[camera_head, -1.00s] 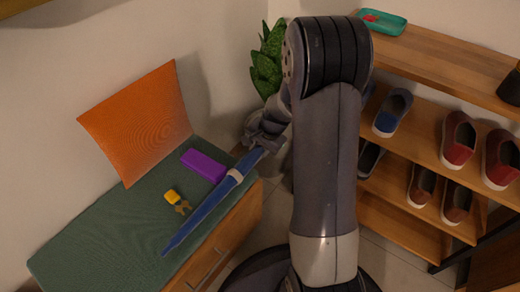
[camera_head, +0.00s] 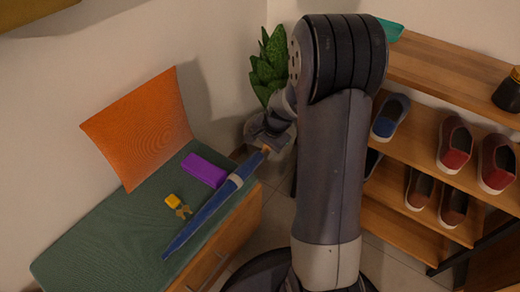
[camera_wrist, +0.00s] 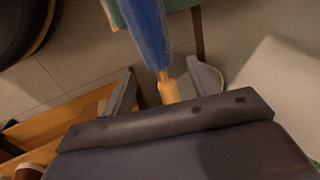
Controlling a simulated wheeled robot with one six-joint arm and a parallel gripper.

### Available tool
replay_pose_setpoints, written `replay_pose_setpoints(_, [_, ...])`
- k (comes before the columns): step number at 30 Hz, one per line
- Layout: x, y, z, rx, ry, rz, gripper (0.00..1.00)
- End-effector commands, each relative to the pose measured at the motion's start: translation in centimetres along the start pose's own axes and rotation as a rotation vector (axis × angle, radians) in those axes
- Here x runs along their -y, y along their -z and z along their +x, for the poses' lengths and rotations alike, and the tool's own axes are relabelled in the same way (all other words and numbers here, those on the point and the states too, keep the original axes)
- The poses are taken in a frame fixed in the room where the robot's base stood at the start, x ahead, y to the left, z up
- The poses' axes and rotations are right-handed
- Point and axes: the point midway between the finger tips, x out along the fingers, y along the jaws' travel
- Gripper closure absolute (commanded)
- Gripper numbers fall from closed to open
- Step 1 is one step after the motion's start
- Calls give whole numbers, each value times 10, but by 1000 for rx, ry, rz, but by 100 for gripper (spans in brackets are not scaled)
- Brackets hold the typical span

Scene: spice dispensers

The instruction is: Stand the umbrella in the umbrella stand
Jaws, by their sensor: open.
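The blue umbrella (camera_head: 210,212) lies slanting along the front edge of the green bench cushion, with a pale band around it. Its tan handle end sticks out past the bench's right end. My gripper (camera_head: 264,140) is just above and beside that end in the head view. In the wrist view, my open gripper (camera_wrist: 163,88) has a finger on either side of the tan handle (camera_wrist: 168,91), with gaps between. The blue umbrella cloth (camera_wrist: 149,35) runs up out of that frame. I cannot make out an umbrella stand for certain; my arm hides part of the floor.
The green cushion (camera_head: 110,225) also holds an orange pillow (camera_head: 140,125), a purple box (camera_head: 203,169) and keys with a yellow tag (camera_head: 173,201). A leafy plant (camera_head: 268,65) stands in the corner. A wooden shoe rack (camera_head: 430,70) is at the right.

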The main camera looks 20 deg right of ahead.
Motion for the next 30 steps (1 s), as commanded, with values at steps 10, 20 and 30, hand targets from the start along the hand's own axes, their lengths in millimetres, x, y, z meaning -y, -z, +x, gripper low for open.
replay_pose_setpoints(10, [1, 0, -70, -2, 1, 1, 44])
replay_pose_setpoints(20, [-1, 0, -80, 0, -1, 1, 44])
replay_pose_setpoints(30, [-1, 0, -68, 2, -2, 0, 44])
